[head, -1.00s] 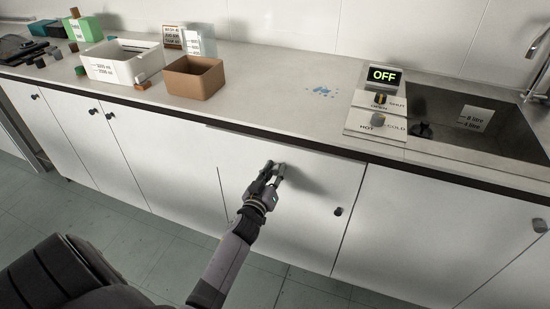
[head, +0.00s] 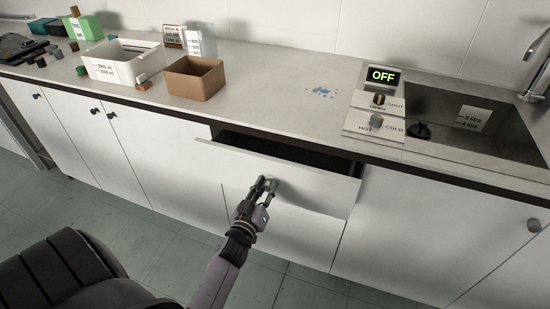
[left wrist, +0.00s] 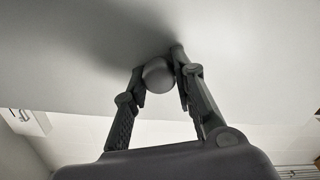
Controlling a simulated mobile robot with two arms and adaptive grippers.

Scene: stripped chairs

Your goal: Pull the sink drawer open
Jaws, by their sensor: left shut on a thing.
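The white sink drawer (head: 235,164) stands partly pulled out below the counter, left of the sink. Its dark inside shows between the front panel and the counter edge. My left gripper (head: 265,185) is at the middle of the drawer front. In the left wrist view, its two fingers (left wrist: 161,85) are shut on the round grey drawer knob (left wrist: 158,74), one finger on each side. The drawer front (left wrist: 80,50) fills the upper part of that view. My right gripper is not in view.
The sink (head: 470,120) is at the right of the counter (head: 270,85), with an OFF display (head: 383,76) and labelled knobs beside it. A brown box (head: 194,80) and a white bin (head: 122,62) stand at the left. Closed cabinet doors (head: 420,230) flank the drawer.

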